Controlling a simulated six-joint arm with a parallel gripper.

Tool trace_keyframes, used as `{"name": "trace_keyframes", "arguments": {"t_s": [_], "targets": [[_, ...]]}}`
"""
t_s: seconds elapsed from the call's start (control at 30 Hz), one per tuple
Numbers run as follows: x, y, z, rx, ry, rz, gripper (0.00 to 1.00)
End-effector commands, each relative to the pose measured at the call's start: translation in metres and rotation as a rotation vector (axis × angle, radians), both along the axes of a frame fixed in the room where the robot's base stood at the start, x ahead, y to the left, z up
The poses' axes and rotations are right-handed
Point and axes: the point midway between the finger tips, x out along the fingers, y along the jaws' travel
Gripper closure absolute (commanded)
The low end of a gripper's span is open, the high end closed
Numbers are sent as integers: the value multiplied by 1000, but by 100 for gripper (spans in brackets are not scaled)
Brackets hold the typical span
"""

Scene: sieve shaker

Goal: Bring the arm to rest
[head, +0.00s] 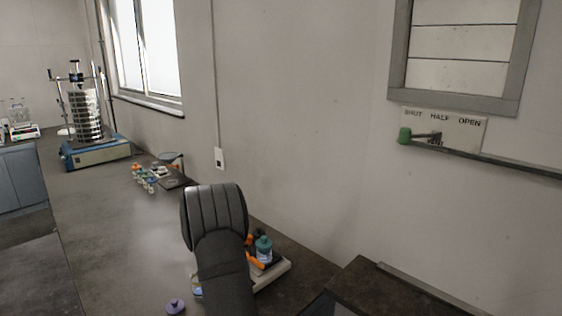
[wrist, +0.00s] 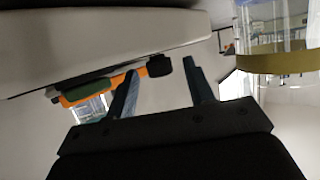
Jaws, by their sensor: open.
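My arm (head: 217,245) is the dark grey shape at the lower middle of the head view. Its end is hidden there behind my own links. In the wrist view my gripper (wrist: 160,85) is open, its two dark blue-grey fingers apart. I see nothing held between them. A dark block (wrist: 159,66) on the end of an orange bar (wrist: 105,88) shows behind and near the fingertips; I cannot tell whether they touch. A pale slab edge (wrist: 110,50) fills the upper left of the wrist view.
A teal-capped bottle (head: 263,246) and orange parts stand on a pale tray (head: 272,276) close to my arm. A purple-capped item (head: 175,307) is in front. Several small bottles (head: 146,178) and the sieve shaker (head: 90,150) are further back. The bench's middle (head: 120,235) is clear.

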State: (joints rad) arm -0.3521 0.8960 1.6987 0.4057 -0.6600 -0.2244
Motion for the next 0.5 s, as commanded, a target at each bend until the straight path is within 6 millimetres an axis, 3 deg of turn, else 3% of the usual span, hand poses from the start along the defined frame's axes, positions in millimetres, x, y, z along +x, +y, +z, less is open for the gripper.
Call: {"name": "trace_keyframes", "arguments": {"t_s": [0.5], "targets": [[-95, -8, 40, 1, 1, 3, 52]]}}
